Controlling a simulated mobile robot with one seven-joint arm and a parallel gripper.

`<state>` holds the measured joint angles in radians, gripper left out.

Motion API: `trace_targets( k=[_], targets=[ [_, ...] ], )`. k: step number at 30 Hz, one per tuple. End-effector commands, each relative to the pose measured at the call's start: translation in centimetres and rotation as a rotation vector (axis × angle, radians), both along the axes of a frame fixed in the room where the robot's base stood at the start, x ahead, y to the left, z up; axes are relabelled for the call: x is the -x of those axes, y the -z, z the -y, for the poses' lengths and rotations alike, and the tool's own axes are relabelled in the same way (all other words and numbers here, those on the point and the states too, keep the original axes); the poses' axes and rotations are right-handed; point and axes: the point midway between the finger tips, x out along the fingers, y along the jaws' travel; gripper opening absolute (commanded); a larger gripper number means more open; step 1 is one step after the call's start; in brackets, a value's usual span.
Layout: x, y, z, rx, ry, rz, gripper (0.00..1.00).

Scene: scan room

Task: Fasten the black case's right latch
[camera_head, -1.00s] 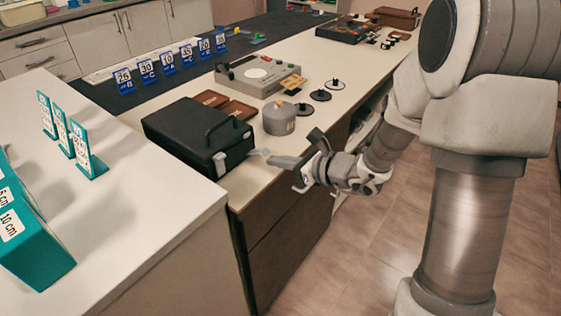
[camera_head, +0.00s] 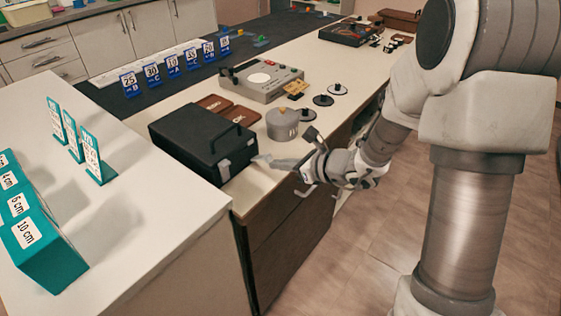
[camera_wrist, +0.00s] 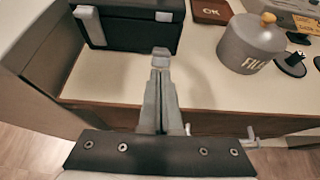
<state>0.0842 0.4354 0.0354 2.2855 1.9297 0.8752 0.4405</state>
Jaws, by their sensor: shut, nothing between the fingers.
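The black case (camera_head: 190,135) stands shut on the counter near its front edge, its handle on top. In the wrist view, the case (camera_wrist: 130,35) shows its front face with two pale latches. The left latch (camera_wrist: 90,27) is a long plate reaching down the front; the right latch (camera_wrist: 163,16) looks like a short plate near the top right corner. I cannot tell whether either is fastened. My gripper (camera_head: 260,159) is shut and empty, just in front of the case's right end. In the wrist view, its fingertips (camera_wrist: 161,58) point at the case below the right latch, seemingly apart from it.
A white counter (camera_head: 130,220) with teal blocks is at left. The counter before the case is bare.

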Motion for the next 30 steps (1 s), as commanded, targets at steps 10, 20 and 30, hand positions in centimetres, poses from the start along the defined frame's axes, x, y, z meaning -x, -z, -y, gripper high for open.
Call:
trace_targets(
  k=[10,20,30],
  targets=[
    [-0.2,-1.4,-0.3,0.065,-0.002,-0.049,0.00],
    [-0.6,-3.0,-0.8,0.186,-0.003,-0.144,0.00],
    [-1.1,-4.3,-1.5,0.309,-0.004,-0.241,0.00]
  ],
)
